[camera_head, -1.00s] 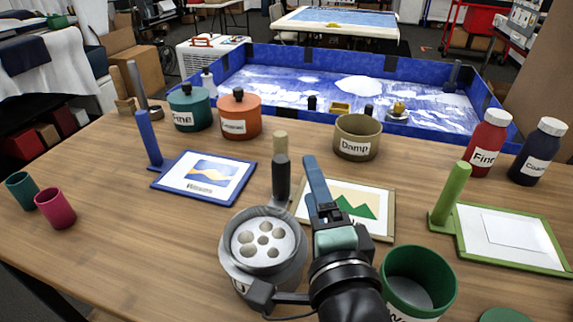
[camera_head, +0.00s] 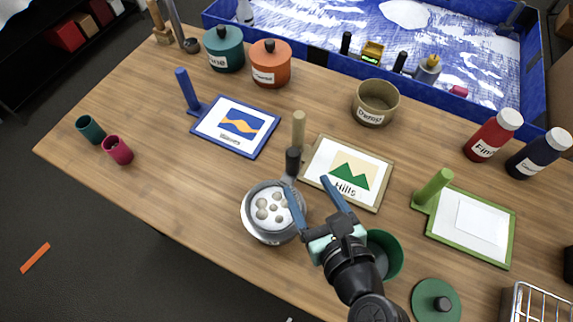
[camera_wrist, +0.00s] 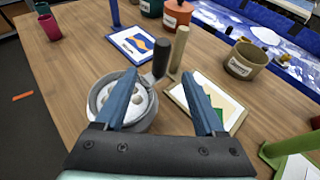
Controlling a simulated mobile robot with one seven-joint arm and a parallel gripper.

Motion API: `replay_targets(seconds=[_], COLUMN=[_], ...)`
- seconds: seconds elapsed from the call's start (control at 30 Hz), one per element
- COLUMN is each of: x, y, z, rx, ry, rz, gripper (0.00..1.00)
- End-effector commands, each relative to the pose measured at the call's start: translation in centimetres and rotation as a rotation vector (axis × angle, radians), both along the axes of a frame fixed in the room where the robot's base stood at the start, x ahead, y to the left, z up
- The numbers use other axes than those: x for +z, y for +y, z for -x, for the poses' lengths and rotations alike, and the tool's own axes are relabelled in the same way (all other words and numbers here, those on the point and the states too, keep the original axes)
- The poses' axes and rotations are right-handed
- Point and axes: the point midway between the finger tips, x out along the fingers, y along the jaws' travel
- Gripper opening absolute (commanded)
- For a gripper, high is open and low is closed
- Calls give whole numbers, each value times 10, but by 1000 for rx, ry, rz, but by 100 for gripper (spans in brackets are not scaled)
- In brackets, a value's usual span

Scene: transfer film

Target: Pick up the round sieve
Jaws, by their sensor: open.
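The round sieve (camera_head: 268,207) is a grey ring with a pale, large-holed disc, seen near the table's front edge. It appears to sit on a grey pot (camera_head: 274,239); the seam between them is hard to make out. Its dark handle (camera_head: 292,162) points up and away, and also shows in the wrist view (camera_wrist: 161,58). My gripper (camera_head: 307,184) is open and empty, with its blue fingers just right of the sieve. In the wrist view, the left finger covers part of the sieve, and the handle appears beyond and between the fingertips (camera_wrist: 160,76). I see no contact.
A tan-framed Hills card (camera_head: 315,178) with an upright wooden post (camera_head: 298,128) lies close behind my gripper. A green cup (camera_head: 391,252) stands beside my wrist. A blue-framed card (camera_head: 205,134) lies back left. The table left of the sieve is clear.

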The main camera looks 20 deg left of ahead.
Motion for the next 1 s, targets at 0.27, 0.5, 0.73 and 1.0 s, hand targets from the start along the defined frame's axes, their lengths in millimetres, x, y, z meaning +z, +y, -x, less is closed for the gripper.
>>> replay_targets(seconds=[0.27,0.5,0.73,1.0], x=[-14,-27,-34,-48], y=[25,47,56,76], z=[-24,-48,-60,-85], rx=[2,0,0,0], ry=[16,14,13,13], rz=[-16,-14,-13,-12], gripper=[71,71,71,71])
